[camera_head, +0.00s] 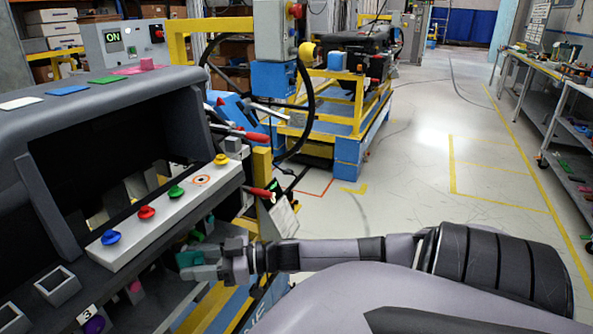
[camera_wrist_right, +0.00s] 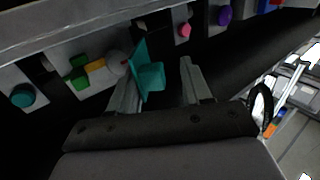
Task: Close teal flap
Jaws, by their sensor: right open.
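The teal flap (camera_wrist_right: 151,77) shows in the right wrist view as two bright teal faces meeting at an angle, standing out from the panel under the dashboard's edge. In the head view only a small teal patch (camera_head: 190,258) of it shows beside my right gripper's fingers. My right gripper (camera_wrist_right: 160,85) is open, and the flap is between its fingers, close to the left finger in that view. I cannot tell whether they touch. In the head view my right gripper (camera_head: 195,272) is low in front of the dashboard's underside. My left gripper is not in view.
A ledge with blue, red, green and yellow knobs (camera_head: 176,193) is above my right gripper. Other coloured parts, including a pink knob (camera_wrist_right: 184,30) and a teal knob (camera_wrist_right: 23,96), sit on nearby panels. Red-handled levers (camera_head: 240,133) stick out right of the dashboard. The floor (camera_head: 420,180) beyond is clear.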

